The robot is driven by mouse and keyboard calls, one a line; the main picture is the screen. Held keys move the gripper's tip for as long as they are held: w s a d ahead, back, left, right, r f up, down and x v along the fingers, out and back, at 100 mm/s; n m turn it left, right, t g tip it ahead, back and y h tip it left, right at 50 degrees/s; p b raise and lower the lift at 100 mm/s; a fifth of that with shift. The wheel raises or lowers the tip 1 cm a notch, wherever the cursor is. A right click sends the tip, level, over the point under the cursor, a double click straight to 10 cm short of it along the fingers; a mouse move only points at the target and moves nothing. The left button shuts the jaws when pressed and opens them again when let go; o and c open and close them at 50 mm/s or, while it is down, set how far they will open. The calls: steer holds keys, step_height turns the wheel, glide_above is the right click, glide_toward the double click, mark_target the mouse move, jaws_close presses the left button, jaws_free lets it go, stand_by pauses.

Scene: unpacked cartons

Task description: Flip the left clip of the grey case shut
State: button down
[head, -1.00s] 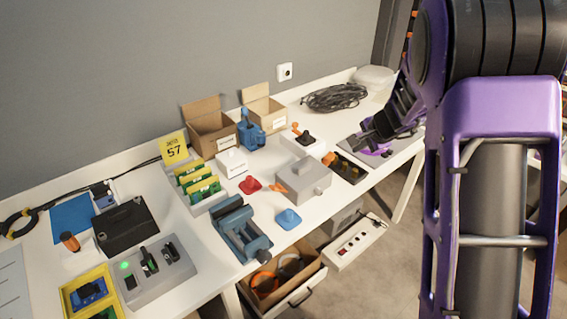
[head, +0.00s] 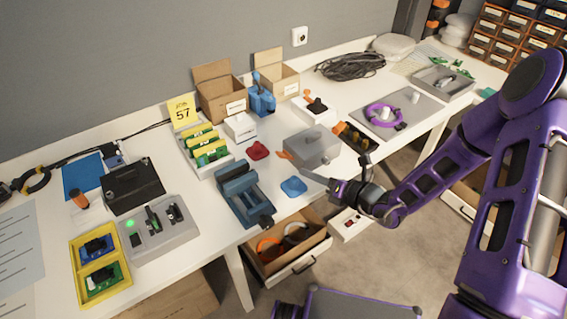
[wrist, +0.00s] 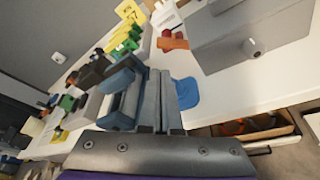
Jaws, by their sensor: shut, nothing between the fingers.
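The grey case (head: 313,147) is a closed-looking box with a small pale knob on its near side, and stands near the table's front edge. It fills the upper right of the wrist view (wrist: 245,35). An orange piece (head: 285,155), which looks like its left clip, lies out flat at the case's left side; it also shows in the wrist view (wrist: 172,42). My gripper (head: 308,174) is shut and empty in front of the case, its fingers pointing left. In the wrist view my fingertips (wrist: 159,72) are apart from case and clip.
A blue vise (head: 243,195) stands left of the case and a flat blue piece (head: 293,186) lies between them. A red piece (head: 258,150) lies behind. A black tray with orange parts (head: 357,139) is close on the right. An open drawer (head: 290,250) sticks out below.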

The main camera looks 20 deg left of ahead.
mark_target(286, 155)
steer(key=b+x, duration=0.1)
steer(key=x, duration=0.9)
